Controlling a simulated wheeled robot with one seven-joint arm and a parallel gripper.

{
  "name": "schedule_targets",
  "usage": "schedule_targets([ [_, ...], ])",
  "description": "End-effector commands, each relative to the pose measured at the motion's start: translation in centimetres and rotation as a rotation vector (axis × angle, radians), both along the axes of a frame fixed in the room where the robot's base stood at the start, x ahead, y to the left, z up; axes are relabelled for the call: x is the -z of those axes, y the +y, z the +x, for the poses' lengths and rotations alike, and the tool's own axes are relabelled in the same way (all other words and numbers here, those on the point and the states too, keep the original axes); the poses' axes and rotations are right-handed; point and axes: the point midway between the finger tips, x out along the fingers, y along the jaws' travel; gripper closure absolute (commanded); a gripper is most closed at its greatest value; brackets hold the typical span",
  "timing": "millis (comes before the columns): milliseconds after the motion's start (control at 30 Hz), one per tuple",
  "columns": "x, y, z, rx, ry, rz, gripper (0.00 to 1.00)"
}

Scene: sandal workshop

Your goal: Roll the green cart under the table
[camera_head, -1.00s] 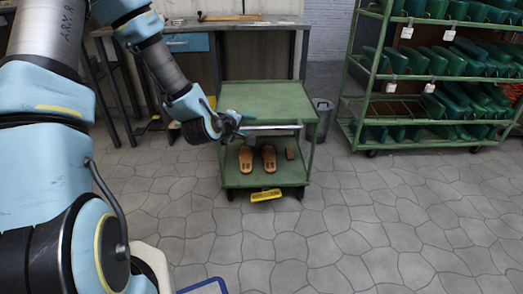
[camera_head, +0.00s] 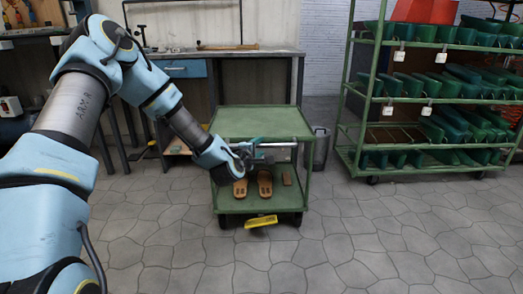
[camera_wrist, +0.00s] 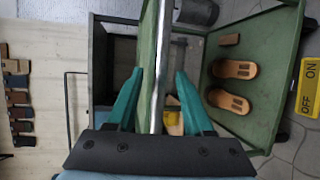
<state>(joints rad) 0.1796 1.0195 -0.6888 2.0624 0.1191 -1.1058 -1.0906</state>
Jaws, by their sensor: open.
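The green cart (camera_head: 258,122) stands on the floor in front of the workbench table (camera_head: 232,53), with its top shelf clear. A silver handle bar (camera_head: 280,145) runs across its front; it also shows upright in the wrist view (camera_wrist: 161,45). My gripper (camera_head: 251,148) is at the left part of the bar. In the wrist view my gripper (camera_wrist: 160,72) is open, with one teal finger on each side of the bar, neither clearly touching it. A pair of tan sandals (camera_head: 265,184) and a small brown block (camera_head: 286,178) lie on the lower shelf.
A green rack (camera_head: 361,130) with several rows of green shoe lasts stands at the right. A grey bin (camera_head: 321,149) stands right behind the cart. A yellow ON/OFF tag (camera_head: 261,221) is at the cart's lower front edge. The paved floor in front is clear.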

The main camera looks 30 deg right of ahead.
Motion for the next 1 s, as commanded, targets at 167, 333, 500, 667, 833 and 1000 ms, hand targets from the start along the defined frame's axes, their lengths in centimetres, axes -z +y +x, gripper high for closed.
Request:
schedule_targets([
  [167, 0.5, -1.5, 1.2, 0.001, 0.000, 0.000, 0.48],
  [333, 0.5, -1.8, 1.6, 0.000, 0.001, 0.001, 0.48],
  [500, 0.5, -1.8, 1.6, 0.000, 0.001, 0.001, 0.48],
  [667, 0.5, -1.8, 1.6, 0.000, 0.001, 0.001, 0.61],
  [833, 0.5, -1.8, 1.6, 0.001, 0.000, 0.001, 0.81],
  [1000, 0.5, -1.8, 1.6, 0.001, 0.000, 0.001, 1.00],
])
